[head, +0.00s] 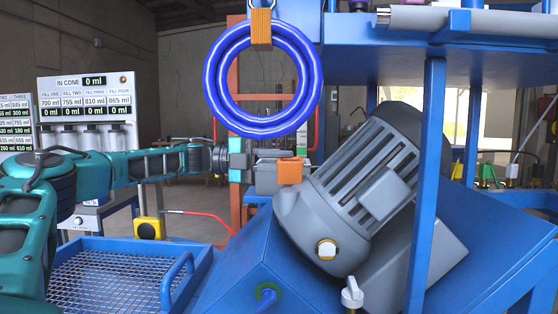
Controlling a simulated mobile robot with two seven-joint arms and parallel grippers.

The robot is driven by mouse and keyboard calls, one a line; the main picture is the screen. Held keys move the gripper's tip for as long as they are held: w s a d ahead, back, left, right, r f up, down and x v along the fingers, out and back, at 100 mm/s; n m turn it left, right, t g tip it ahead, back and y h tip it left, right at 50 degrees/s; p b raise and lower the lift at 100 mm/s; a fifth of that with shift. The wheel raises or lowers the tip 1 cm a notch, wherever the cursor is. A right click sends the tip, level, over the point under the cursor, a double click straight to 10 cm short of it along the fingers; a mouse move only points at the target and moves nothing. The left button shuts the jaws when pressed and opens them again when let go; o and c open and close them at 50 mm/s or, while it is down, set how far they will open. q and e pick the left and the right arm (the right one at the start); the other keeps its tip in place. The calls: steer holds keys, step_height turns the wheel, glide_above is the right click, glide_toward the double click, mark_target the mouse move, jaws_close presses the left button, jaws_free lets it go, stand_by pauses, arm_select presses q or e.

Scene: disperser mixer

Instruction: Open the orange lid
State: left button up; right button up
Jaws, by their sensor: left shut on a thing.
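My left gripper (244,160) reaches in from the left. The exact contact is small and hard to make out. I cannot tell whether the lid is raised. My right gripper is not in view.
A blue ring (262,80) hangs above the box. The finned grey motor (355,185) stands close on the right, beside a blue post (428,190). A blue mesh tray (105,278) lies at front left. A red cable (205,215) runs below my left arm.

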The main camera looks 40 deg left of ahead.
arm_select(q)
steer(key=shift+r, duration=0.15)
jaws_close()
steer(key=shift+w+a+n+p, duration=0.15)
steer(key=shift+w+n+p, duration=0.05)
steer(key=shift+n+p, duration=0.25)
steer(key=shift+w+a+f+n, duration=0.1)
steer(key=shift+w+f+n, duration=0.15)
steer(key=shift+n, duration=0.3)
steer(key=shift+w+a+f+n, duration=0.1)
steer(key=shift+a+f+n, duration=0.1)
steer(key=shift+n, duration=0.4)
